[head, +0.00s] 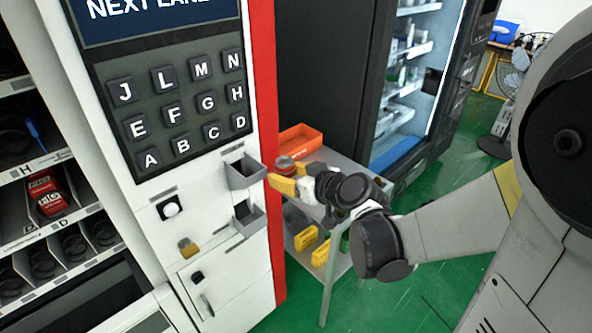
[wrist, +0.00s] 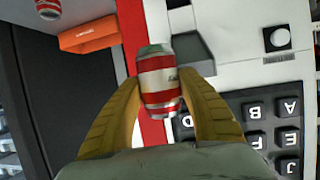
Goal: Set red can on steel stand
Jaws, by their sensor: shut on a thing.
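My gripper (head: 284,180) has yellow fingers and is shut on a red can with white stripes and silver ends (wrist: 160,85). In the wrist view, the fingers (wrist: 160,100) close on both sides of this can, in front of the machine's red edge strip. In the head view, the can (head: 285,163) shows just above the fingers, partly hidden by them. The grey steel stand (head: 345,163) is beside the machine, with my gripper over its near left part. I cannot tell the height of the can above it.
An orange bin (head: 300,138) sits on the stand's top. Yellow items (head: 306,238) lie on its lower shelf. A second red can (wrist: 48,8) shows in the wrist view. The vending machine's open grey pocket (head: 245,172) and keypad (head: 178,110) are close by. A dark cabinet stands behind.

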